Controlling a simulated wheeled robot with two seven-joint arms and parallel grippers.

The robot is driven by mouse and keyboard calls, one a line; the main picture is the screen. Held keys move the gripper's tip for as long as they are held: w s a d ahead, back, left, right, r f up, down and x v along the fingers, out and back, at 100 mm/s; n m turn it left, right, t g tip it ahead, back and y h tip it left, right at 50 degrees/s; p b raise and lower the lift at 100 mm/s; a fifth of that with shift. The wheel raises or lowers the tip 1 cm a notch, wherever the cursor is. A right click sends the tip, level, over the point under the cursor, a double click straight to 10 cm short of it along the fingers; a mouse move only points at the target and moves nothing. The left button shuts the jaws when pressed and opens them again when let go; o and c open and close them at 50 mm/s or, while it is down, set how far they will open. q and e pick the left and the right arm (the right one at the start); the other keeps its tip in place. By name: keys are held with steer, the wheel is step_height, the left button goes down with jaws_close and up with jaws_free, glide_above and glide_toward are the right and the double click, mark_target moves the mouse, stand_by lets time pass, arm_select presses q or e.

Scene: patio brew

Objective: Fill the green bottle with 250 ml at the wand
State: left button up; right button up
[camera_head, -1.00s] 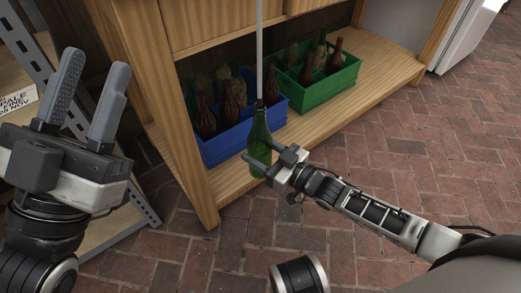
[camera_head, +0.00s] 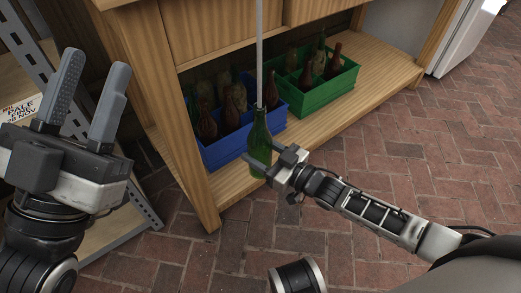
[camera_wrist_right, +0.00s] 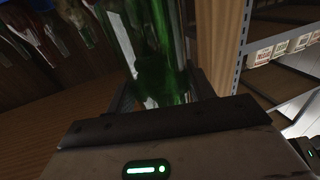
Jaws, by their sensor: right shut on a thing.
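The green bottle (camera_head: 259,138) stands upright in front of the cabinet, held by my right gripper (camera_head: 264,163), which is shut around its lower part. The bottle also fills the upper middle of the right wrist view (camera_wrist_right: 155,45), with a darker green area low in it; I cannot read a level from it. The thin grey wand (camera_head: 259,55) comes straight down to the bottle's mouth; whether its tip is inside the neck is hard to tell. My left gripper (camera_head: 92,100) is open and empty at the left, its two fingers pointing up.
A blue crate (camera_head: 222,152) and a green crate (camera_head: 328,92), both with bottles, stand on the wooden cabinet's low shelf (camera_head: 375,75). A metal rack (camera_head: 45,70) stands at the left. The brick floor (camera_head: 420,150) at the right is clear.

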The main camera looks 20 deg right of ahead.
mark_target(260, 86)
steer(key=shift+r, duration=0.1)
step_height(260, 86, up, 18)
steer(key=p, duration=1.7)
steer(key=shift+f, duration=0.2)
steer(key=shift+r+p, duration=0.9)
stand_by(4.3)
